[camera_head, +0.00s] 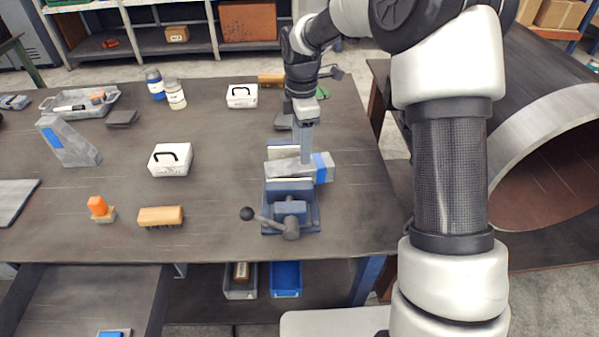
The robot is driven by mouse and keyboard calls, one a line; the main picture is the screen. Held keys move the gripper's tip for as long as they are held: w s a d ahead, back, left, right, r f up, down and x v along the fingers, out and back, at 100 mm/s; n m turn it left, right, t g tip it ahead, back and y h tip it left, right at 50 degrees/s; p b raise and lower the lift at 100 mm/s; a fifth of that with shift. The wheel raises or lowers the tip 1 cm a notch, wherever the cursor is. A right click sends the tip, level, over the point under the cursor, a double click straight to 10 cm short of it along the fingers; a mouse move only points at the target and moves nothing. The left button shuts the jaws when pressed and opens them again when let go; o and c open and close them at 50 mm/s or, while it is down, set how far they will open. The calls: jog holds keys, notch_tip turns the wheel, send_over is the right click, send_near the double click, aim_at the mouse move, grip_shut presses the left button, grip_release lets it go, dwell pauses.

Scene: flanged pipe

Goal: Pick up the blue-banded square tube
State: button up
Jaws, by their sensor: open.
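A grey square tube with a blue band (322,167) near its right end lies level across a blue bench vise (290,222). Pale jaw faces show behind and in front of the tube. My gripper (305,160) points down from above at the tube, just left of the blue band. Its fingers are open, and one finger shows against the tube. I cannot tell whether they touch it. The far side of the tube and the other finger are hidden.
The vise handle (262,219) sticks out toward the front left. White cases (170,165), a brush (161,216), an angled grey piece with a blue patch (75,150) and bottles (175,95) stand left on the dark bench (220,195). A large pipe (545,130) is at right.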

aim_at(299, 164)
jog(key=f, duration=0.7)
jog(key=shift+s+a+f, duration=0.1)
jog(key=shift+a+f, duration=0.15)
jog(key=shift+f, duration=0.15)
jog(key=shift+r, duration=0.15)
jog(key=c, duration=1.1)
